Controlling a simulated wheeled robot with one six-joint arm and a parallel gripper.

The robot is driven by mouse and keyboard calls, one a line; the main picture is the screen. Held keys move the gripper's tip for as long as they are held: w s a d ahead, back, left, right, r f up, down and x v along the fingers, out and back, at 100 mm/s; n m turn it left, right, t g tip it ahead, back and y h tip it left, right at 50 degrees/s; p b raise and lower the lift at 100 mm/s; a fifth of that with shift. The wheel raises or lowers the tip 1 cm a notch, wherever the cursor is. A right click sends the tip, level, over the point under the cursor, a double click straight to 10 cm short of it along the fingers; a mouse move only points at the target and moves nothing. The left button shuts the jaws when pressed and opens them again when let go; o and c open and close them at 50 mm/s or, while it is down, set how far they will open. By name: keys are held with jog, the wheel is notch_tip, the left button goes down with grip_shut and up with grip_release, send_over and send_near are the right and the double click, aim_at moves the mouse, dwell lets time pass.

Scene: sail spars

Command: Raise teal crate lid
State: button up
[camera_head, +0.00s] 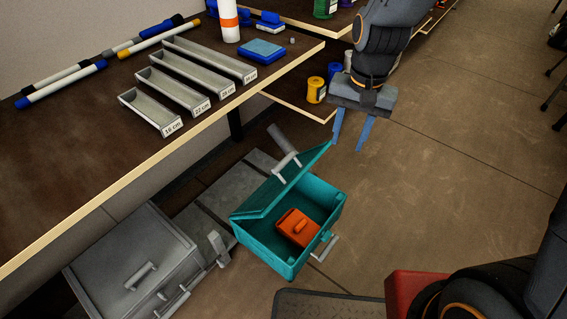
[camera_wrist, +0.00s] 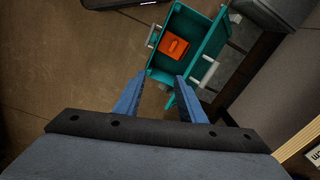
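The teal crate (camera_head: 290,264) stands low beside the workbench, with an orange box (camera_head: 297,227) inside. Its teal lid (camera_head: 282,185) is raised and tilted back on the left side, with a grey handle (camera_head: 286,165) on it. A second grey handle (camera_head: 325,248) is on the crate's front side. My gripper (camera_head: 349,146) hangs above and behind the crate, its two blue fingers apart and empty. In the wrist view the crate (camera_wrist: 190,77) and the orange box (camera_wrist: 174,47) lie beyond the open fingertips (camera_wrist: 160,77). The fingers appear clear of the lid.
A closed grey crate (camera_head: 130,262) stands to the left of the teal one. The workbench (camera_head: 75,150) above holds labelled grey trays (camera_head: 185,88), several spars and a white bottle (camera_head: 229,22). A shelf with a yellow jar (camera_head: 316,90) is behind. Open floor (camera_head: 450,170) lies to the right.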

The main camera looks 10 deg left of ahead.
jog(key=w+a+f+m+b, duration=0.2)
jog(key=w+a+f, duration=0.3)
jog(key=a+f, duration=0.3)
jog(key=m+b, duration=0.1)
jog(key=b, duration=0.1)
send_over(280, 164)
jog(key=f, duration=0.3)
jog(key=d+f, duration=0.1)
jog(key=f, duration=0.1)
jog(key=shift+s, duration=0.1)
jog(key=shift+a+f, duration=0.2)
jog(key=shift+f, duration=0.1)
jog(key=f, duration=0.6)
jog(key=shift+a+f, duration=0.2)
jog(key=shift+f, duration=0.2)
grip_shut()
